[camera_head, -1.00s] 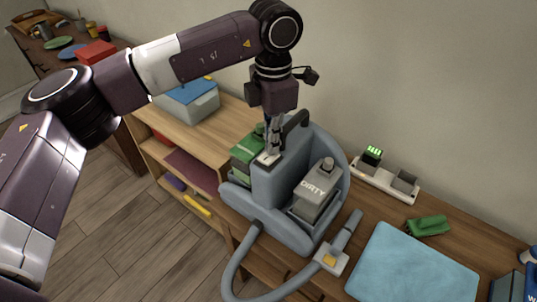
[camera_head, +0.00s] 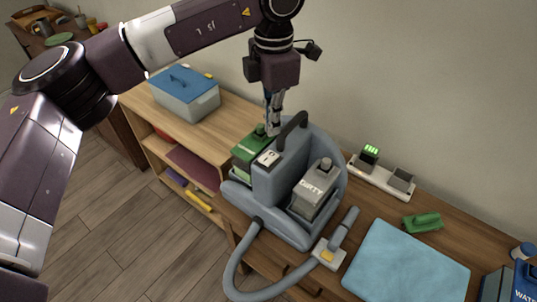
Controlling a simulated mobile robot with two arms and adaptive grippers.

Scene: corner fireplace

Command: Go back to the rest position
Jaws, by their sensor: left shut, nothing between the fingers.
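My left gripper (camera_head: 272,124) is shut and empty. It points down just above and behind the grey-blue cleaning machine (camera_head: 278,185), near its dark handle (camera_head: 292,130). A small light panel with a switch (camera_head: 268,158) on the machine's top shows below the fingers. A tank marked "DIRTY" (camera_head: 315,187) sits in the machine's right side, and a green-topped container (camera_head: 248,150) is at its left. My left arm crosses the upper left of the view. My right gripper is not in view.
A blue-lidded bin (camera_head: 187,97) stands on the wooden shelf unit. To the right are a charger with a green display (camera_head: 370,153), a green brush (camera_head: 423,222) and a light blue cloth (camera_head: 408,265). The machine's hose (camera_head: 238,262) loops over the front edge.

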